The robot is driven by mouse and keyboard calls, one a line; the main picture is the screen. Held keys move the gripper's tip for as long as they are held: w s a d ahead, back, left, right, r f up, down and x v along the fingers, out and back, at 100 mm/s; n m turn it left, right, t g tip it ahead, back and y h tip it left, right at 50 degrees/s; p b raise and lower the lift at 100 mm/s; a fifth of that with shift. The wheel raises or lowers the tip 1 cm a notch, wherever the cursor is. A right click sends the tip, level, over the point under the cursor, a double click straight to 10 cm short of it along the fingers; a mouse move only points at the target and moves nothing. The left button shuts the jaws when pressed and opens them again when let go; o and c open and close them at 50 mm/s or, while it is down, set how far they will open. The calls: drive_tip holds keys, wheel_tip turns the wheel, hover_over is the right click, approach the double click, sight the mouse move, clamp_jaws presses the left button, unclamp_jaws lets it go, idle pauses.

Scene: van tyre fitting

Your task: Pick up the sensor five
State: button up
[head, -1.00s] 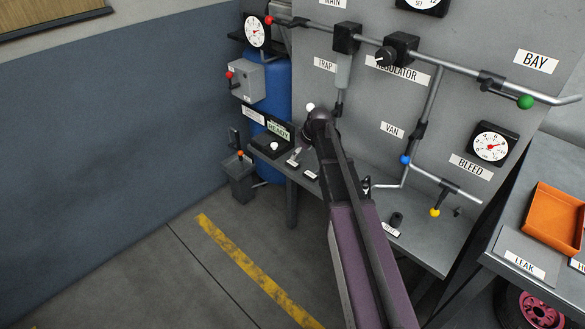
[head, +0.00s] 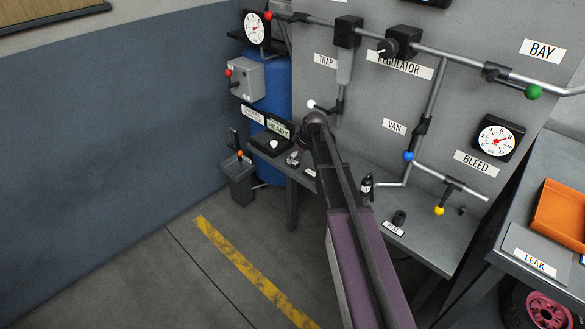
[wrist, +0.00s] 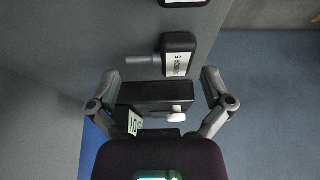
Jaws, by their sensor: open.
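Sensor five (wrist: 178,55) is a dark rounded block with a white "SENSOR 5" label and a grey stem pointing left in the wrist view. It lies on the grey bench beside the black box with the "READY" display. In the head view it appears as a small piece (head: 293,158) on the bench left of my arm. My gripper (wrist: 160,80) is open and empty, with its fingers spread left and right and sensor five just beyond their tips, between their lines. In the head view my arm's end mostly hides the fingers.
The black box (wrist: 155,96) with a white knob lies between my fingers in the wrist view. Another labelled piece (wrist: 185,3) shows at its top edge. In the head view, the panel with pipes and gauges (head: 497,141) rises behind the bench (head: 420,240). An orange tray (head: 560,212) stands right.

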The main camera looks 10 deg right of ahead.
drive_tip(key=shift+w+a+f+b, duration=0.2)
drive_tip(key=shift+f+b, duration=0.1)
drive_tip(key=shift+f, duration=0.2)
drive_tip(key=shift+r, duration=0.1)
drive_tip(key=c, duration=1.2)
